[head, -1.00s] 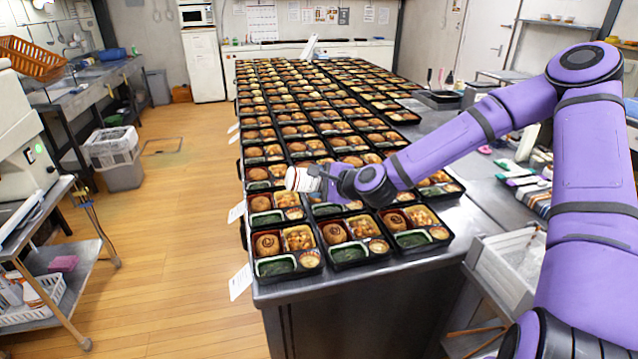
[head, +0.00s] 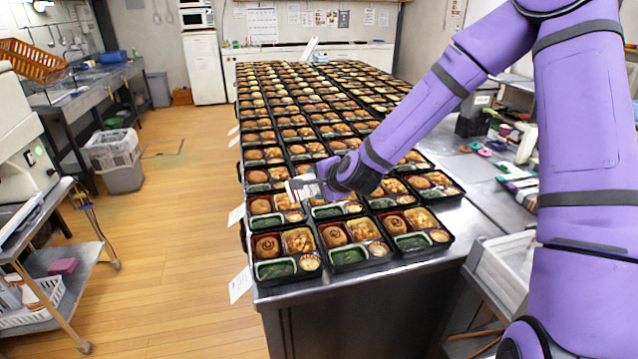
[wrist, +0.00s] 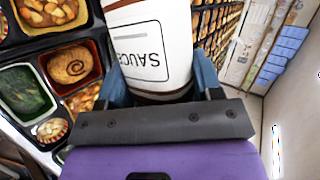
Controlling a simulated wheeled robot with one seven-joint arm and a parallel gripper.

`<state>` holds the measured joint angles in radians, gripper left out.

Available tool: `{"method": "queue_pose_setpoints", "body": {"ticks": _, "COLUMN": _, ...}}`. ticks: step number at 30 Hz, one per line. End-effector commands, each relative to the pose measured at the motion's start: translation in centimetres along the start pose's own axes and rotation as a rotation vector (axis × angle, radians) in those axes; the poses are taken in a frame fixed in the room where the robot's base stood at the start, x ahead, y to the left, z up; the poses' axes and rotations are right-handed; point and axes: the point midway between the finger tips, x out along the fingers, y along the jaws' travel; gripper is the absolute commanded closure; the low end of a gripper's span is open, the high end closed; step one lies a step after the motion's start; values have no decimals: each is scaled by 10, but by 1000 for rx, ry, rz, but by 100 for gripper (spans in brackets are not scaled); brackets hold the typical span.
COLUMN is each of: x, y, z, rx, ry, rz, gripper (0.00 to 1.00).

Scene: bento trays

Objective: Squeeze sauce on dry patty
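My gripper (head: 322,184) is shut on a white sauce bottle (head: 300,188), held tilted above the front-left trays. In the wrist view the bottle (wrist: 150,45) carries an upside-down "SAUCE" label between my gripper's fingers (wrist: 158,85); its nozzle is out of sight. Front-row patties, at left (head: 267,246), middle (head: 335,235) and right (head: 394,224), show dark sauce swirls. A swirled patty (wrist: 70,66) also shows in the wrist view, left of the bottle. A second-row patty at the left (head: 260,206) looks plain. The patty behind the bottle and gripper is hidden.
Rows of black bento trays cover the long steel table (head: 400,275). White paper slips (head: 240,283) hang along its left edge. A white bin (head: 500,270) stands at the table's right side.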

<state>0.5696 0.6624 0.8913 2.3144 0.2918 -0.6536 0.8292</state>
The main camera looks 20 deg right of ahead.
Motion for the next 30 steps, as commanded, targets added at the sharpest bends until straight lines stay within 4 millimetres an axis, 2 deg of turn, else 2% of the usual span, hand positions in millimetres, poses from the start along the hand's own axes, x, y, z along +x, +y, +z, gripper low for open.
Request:
{"method": "queue_pose_setpoints", "body": {"ticks": 21, "x": -4, "y": -8, "z": 2, "rx": -334, "ry": 213, "rz": 135, "gripper": 45}}
{"method": "queue_pose_setpoints", "body": {"ticks": 30, "x": -5, "y": -9, "z": 0, "rx": -407, "ry": 263, "rz": 168, "gripper": 45}}
